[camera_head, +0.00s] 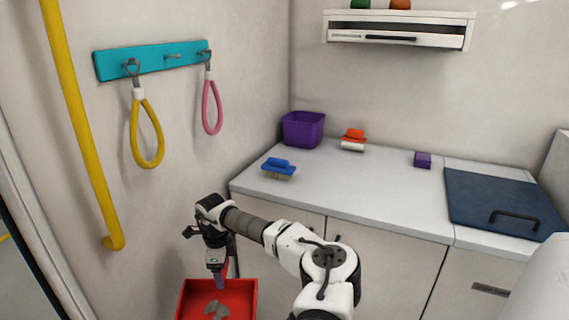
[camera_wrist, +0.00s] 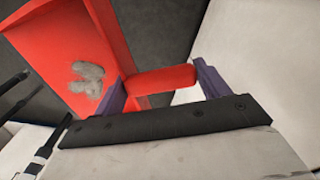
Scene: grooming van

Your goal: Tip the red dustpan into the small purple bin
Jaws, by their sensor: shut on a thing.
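The red dustpan (camera_head: 249,299) is at the bottom of the head view, below the counter's level, with grey fluff (camera_head: 216,310) lying in it. My gripper (camera_head: 218,280) is shut on the dustpan's handle. In the wrist view the red handle (camera_wrist: 162,81) lies between the two purple fingers, and the pan (camera_wrist: 60,40) with its grey clump (camera_wrist: 88,80) extends to the upper left. The small purple bin (camera_head: 303,129) stands upright on the counter at the back left corner, well apart from my gripper. Its inside bottom is hidden.
A blue brush (camera_head: 279,168) sits on the counter (camera_head: 350,190) in front of the bin. An orange and white brush (camera_head: 353,139) is right of it, with a purple block (camera_head: 422,160) farther right. Yellow (camera_head: 146,130) and pink (camera_head: 211,107) loops hang from a teal rack (camera_head: 150,60).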

